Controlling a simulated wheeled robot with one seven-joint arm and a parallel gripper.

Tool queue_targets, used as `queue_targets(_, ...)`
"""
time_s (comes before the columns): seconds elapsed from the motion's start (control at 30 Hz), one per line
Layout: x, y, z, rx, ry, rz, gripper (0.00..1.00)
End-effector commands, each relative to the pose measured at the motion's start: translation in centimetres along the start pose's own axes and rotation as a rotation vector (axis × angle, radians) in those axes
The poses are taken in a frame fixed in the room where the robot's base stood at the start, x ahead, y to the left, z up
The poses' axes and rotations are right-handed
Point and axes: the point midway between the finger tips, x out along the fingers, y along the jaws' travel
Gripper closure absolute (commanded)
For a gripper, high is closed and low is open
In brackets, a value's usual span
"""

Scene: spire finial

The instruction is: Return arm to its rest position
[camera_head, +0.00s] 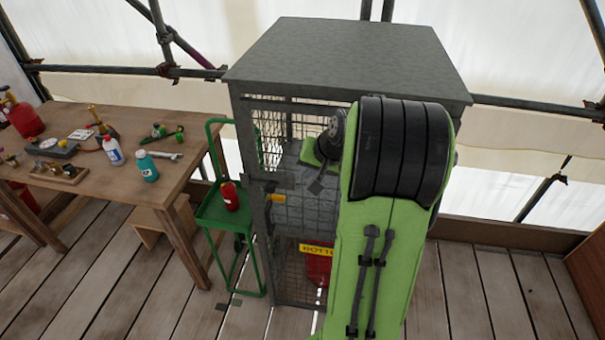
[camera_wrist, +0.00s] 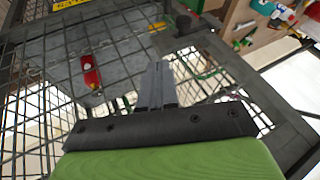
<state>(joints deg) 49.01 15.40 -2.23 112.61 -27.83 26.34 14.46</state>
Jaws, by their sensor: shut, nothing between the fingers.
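My green arm with a black joint cover fills the right middle of the head view, in front of the grey mesh cage (camera_head: 345,65). The cage's mesh and frame (camera_wrist: 215,45) spread around the fingers there. I cannot tell from these views whether the fingertips are past the cage front. The arm hides the cage's right side.
A green trolley (camera_head: 215,210) with a red bottle (camera_head: 229,195) stands left of the cage. A wooden workbench (camera_head: 105,185) with bottles and tools is further left. A red cylinder (camera_head: 318,268) stands low in the cage, behind a yellow sign (camera_head: 317,249). Scaffold poles run behind.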

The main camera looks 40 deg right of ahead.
Motion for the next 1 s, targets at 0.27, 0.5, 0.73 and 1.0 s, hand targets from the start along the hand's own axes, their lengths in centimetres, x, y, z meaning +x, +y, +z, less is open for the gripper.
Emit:
queue_targets(0.27, -0.2, 0.0, 0.0, 0.000, -0.001, 0.000, 1.00)
queue_targets(0.5, -0.2, 0.0, 0.0, -0.001, -0.001, 0.000, 1.00)
queue_targets(0.73, -2.8, -4.7, 3.4, -0.144, -0.023, 0.009, 1.00)
queue_targets(1.0, -12.4, -10.6, 18.7, -0.606, -0.071, 0.032, 1.00)
